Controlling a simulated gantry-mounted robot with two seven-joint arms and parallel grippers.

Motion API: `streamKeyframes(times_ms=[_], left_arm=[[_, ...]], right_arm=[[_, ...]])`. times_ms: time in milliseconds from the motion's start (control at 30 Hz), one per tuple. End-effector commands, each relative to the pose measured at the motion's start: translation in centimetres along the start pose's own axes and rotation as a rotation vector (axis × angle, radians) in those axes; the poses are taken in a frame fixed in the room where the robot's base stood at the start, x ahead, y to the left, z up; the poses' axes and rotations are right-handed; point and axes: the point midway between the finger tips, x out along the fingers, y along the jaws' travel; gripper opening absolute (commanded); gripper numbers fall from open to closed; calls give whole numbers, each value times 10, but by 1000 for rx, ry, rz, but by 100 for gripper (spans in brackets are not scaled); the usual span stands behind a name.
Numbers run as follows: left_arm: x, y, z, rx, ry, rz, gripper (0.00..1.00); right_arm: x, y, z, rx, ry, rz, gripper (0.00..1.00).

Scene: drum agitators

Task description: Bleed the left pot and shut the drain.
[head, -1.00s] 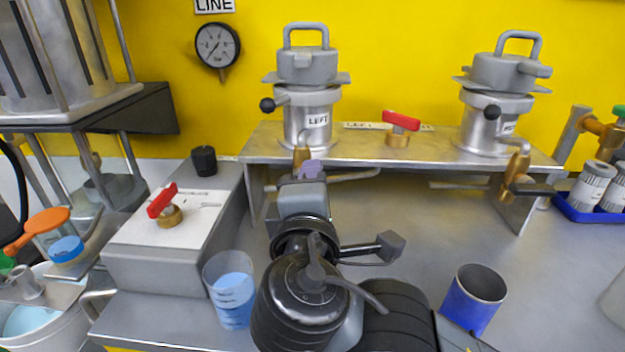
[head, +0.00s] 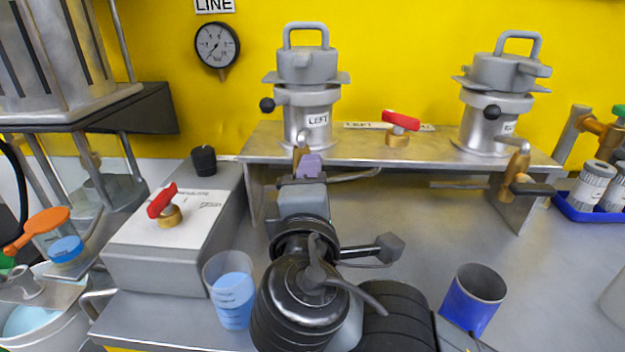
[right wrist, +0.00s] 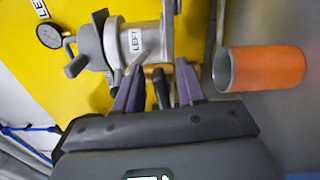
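The left pot (head: 309,118) is a silver cylinder labelled LEFT with a grey handled lid, upright on the metal shelf (head: 375,153). A black-knobbed lever (head: 267,105) sticks out from its left side. Its brass drain valve (head: 301,155) sits below, mostly hidden by my right gripper (head: 310,165). In the right wrist view, my right gripper (right wrist: 159,90) has its purple fingers apart. The black drain handle (right wrist: 161,88) stands between them, with gaps visible on both sides. My left gripper is in no view.
A second pot (head: 497,115) stands at the shelf's right. A red-handled valve (head: 401,122) sits between the pots. A clear cup of blue liquid (head: 231,298) and a blue cup (head: 472,300) stand in front. The right wrist view shows an orange cup (right wrist: 268,68) beside the fingers.

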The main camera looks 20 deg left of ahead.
Motion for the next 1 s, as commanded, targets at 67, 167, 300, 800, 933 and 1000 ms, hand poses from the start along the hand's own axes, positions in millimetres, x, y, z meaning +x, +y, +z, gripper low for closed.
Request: streamKeyframes(times_ms=[67, 167, 300, 800, 933, 1000], left_arm=[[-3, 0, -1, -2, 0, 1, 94], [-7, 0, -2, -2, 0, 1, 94], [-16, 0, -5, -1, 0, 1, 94], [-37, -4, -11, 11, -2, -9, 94], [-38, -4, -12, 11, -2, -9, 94], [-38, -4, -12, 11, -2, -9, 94]], right_arm=[[-4, 1, 0, -1, 1, 0, 39], [-14, 2, 0, 0, 2, 1, 39], [-35, 4, 0, 0, 3, 1, 39], [-103, 1, 0, -1, 1, -1, 39], [-107, 0, 0, 0, 1, -1, 39], [-107, 0, 0, 0, 0, -1, 39]])
